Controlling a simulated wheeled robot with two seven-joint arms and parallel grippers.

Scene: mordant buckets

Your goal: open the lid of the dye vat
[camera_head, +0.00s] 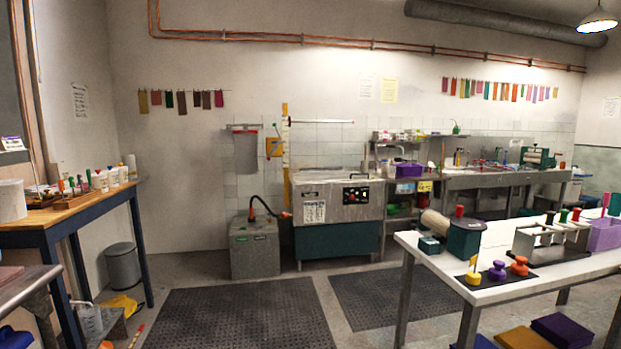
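A steel machine (325,206) with a control panel, a paper notice and a dark green lower front stands against the tiled back wall. It looks like the dye vat, though no readable label confirms this. Its top (330,174) looks flat and closed, but it is too small to make out a lid edge or handle. A horizontal bar (320,121) is on the wall above it. Neither of my grippers is in view.
A grey box (254,250) with a hose stands left of the machine. Dark floor mats (240,315) lie in front. A white table (425,258) holding stamps and a rack is at the right. A wooden bench (35,218) is at the left. The floor between them is mostly open.

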